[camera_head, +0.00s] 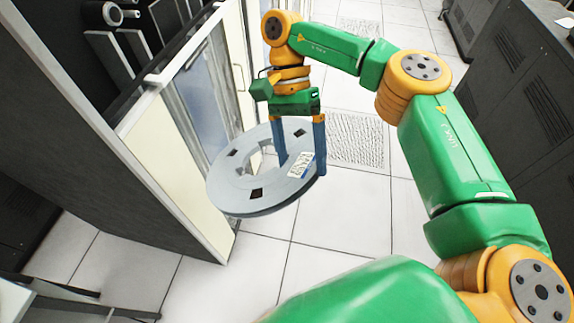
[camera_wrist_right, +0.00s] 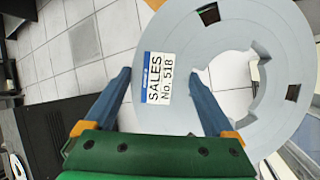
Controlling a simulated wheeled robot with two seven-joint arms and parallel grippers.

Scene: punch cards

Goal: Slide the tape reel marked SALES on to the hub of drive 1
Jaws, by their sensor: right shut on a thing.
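The grey tape reel (camera_head: 232,190) is a wide ring with a central opening and small dark windows. Its label (camera_wrist_right: 158,78) reads SALES No. 518. My right gripper (camera_head: 302,165) is shut on the reel's ring, with one blue finger through the central opening and one at the outer rim. The reel hangs tilted, flat side up, above the floor, beside the cabinet. In the wrist view the fingers sit either side of the label. No drive number is readable. My left gripper is out of view.
The cabinet has a glass door (camera_head: 205,90) in a pale frame, close left of the reel. Dark cabinets (camera_head: 515,70) stand at the right. The white tiled floor (camera_head: 335,215) is open between, with perforated tiles (camera_head: 357,140) behind the reel.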

